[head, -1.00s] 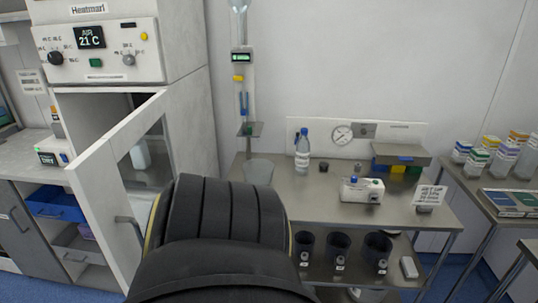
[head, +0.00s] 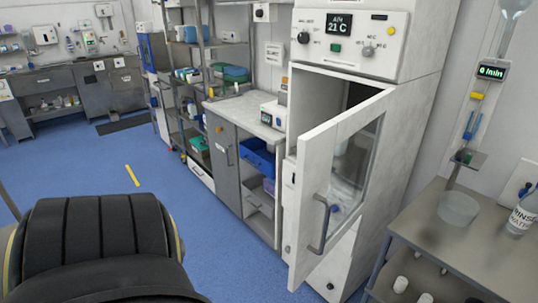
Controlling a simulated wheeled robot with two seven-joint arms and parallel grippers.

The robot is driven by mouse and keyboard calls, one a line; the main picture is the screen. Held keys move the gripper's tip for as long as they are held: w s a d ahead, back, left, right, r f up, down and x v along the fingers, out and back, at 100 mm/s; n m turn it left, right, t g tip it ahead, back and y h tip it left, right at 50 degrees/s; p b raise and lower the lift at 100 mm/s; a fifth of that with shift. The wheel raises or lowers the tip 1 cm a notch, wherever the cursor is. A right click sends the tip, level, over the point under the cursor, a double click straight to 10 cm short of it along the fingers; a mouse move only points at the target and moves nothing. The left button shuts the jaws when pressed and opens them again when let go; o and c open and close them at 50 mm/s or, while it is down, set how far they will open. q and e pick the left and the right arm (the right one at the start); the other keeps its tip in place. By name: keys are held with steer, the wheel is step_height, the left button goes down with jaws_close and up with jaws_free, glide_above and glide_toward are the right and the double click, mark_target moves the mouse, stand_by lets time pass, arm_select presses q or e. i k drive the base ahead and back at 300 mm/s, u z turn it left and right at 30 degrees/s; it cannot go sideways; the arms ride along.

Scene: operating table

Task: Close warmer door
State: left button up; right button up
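The warmer (head: 352,45) is a tall white cabinet right of centre, with a display reading 21 C on its upper panel. Its door (head: 318,165) stands open, swung out toward me, with a window and a grey vertical handle (head: 322,225) on its outer face. Part of the dark interior (head: 360,93) shows above the door. Neither of my grippers is in view.
A steel table (head: 450,235) with a clear cup (head: 458,208) and a bottle (head: 522,215) stands right of the warmer. A grey counter (head: 245,115) and shelves stand to its left. Blue floor (head: 150,210) is open at left and in front.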

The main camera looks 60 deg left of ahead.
mark_target(315, 148)
steer(key=u, duration=1.3)
steer(key=i, duration=0.2)
